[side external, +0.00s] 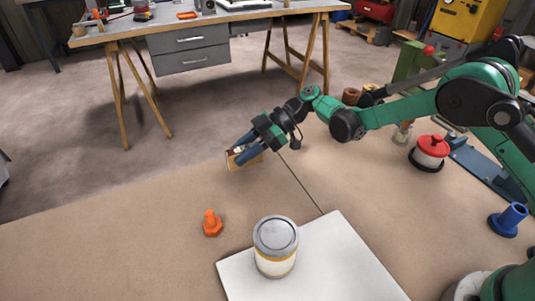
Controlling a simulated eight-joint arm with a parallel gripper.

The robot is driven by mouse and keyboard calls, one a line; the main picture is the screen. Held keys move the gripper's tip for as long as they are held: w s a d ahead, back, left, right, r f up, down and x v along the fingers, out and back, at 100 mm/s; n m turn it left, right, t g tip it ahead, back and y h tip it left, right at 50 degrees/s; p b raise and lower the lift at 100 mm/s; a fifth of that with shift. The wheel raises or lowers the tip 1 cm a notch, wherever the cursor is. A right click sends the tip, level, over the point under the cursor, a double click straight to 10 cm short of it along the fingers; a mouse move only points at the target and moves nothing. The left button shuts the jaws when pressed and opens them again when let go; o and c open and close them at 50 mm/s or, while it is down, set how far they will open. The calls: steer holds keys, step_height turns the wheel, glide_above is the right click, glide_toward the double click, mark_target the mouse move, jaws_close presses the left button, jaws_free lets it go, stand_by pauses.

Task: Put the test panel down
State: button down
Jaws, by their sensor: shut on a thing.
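The test panel (235,163) is a small tan piece near the far edge of the brown worktop. My gripper (243,151) reaches in from the right with its blue fingers shut on the panel. The fingers hide part of it. The panel looks tilted. I cannot tell whether its lower edge touches the worktop (150,235) or hangs just above it.
An orange fitting (212,224) stands in front of the panel. A lidded can (275,246) stands on a white board (345,262). A red-topped container (430,151) and a blue fitting (508,218) are at the right. The worktop's left side is clear.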

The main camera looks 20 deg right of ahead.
steer(key=shift+f, duration=1.4)
steer(key=shift+f, duration=0.15)
steer(key=c, duration=0.6)
jaws_free()
